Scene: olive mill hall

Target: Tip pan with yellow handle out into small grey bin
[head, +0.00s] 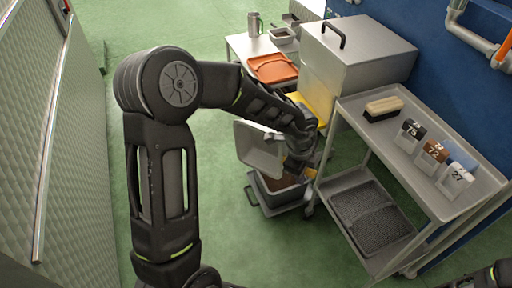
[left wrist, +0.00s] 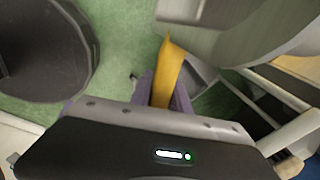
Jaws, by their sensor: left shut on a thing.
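The light grey pan (head: 259,146) is tilted steeply above the small grey bin (head: 259,202) in the head view. Brown material shows inside the bin. My left gripper (head: 300,160) is beside the pan, over the bin's right side. In the left wrist view my left gripper (left wrist: 168,95) is shut on the pan's yellow handle (left wrist: 168,68), and the pan body (left wrist: 225,25) shows at the top. My right gripper is not in view.
A grey trolley (head: 402,151) stands close right of the bin, with a brush (head: 384,108) and several numbered blocks on top. A steel box (head: 355,55) and a white table (head: 240,46) with an orange tray (head: 272,68) are behind. Green floor is free left of the bin.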

